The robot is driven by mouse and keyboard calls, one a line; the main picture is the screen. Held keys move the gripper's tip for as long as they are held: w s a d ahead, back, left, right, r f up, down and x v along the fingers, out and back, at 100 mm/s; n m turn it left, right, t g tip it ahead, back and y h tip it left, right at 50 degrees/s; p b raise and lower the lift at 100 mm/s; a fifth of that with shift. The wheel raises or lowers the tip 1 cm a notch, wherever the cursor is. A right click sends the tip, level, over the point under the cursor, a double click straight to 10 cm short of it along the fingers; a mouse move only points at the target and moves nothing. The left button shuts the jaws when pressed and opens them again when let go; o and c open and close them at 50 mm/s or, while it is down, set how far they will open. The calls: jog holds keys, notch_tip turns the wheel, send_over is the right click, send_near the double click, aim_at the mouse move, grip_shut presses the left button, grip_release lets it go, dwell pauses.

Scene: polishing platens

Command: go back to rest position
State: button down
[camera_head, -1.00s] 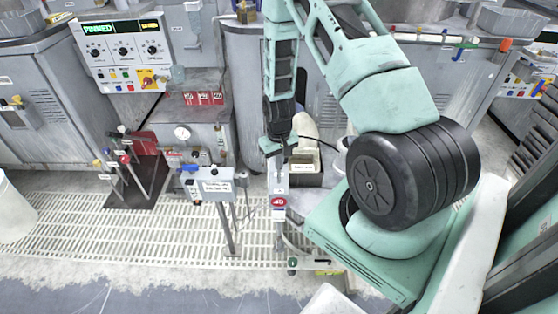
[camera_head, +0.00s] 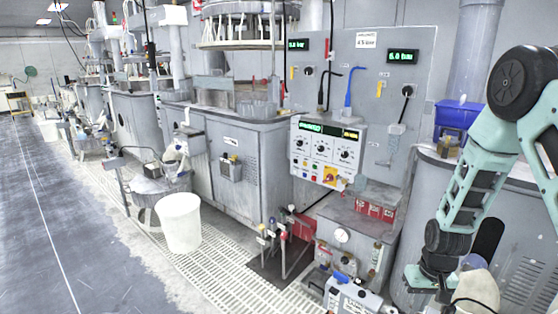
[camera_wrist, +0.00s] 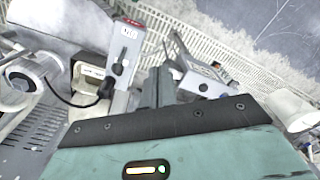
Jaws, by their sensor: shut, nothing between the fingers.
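My arm hangs at the right side of the head view, with its mint-green hand low near the bottom edge. In the wrist view my gripper (camera_wrist: 156,88) points away from the camera over the floor grating. Its dark fingers are together with nothing between them. In the head view the fingertips are not clear. A grey box with a red label (camera_wrist: 127,40) stands left of the fingers in the wrist view. A white-labelled stand box (camera_wrist: 203,82) is just to their right. I cannot tell how close either is to the fingers.
A control panel (camera_head: 328,152) stands at the centre, with red-tagged valves (camera_head: 375,210) below it. A white bucket (camera_head: 180,222) stands on the grated floor (camera_head: 215,278). Levers on a dark plate (camera_head: 268,268) rise near the front. Open floor (camera_head: 45,220) lies at the left.

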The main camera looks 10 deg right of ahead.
jog(key=s+a+r+n, duration=0.3)
jog(key=a+r, duration=0.5)
jog(key=a, duration=0.2)
jog(key=s+a+r+n, duration=0.2)
jog(key=a+r, duration=0.6)
jog(key=a, duration=0.2)
jog(key=s+a+r+n, duration=0.2)
jog(key=s+a+r, duration=0.2)
jog(key=s, duration=0.4)
jog(key=s+a+r+n+p, duration=0.1)
jog(key=s+a+r+n, duration=0.2)
jog(key=s+r, duration=0.2)
jog(key=s, duration=0.3)
jog(key=shift+s+a, duration=0.35)
jog(key=shift+s, duration=0.05)
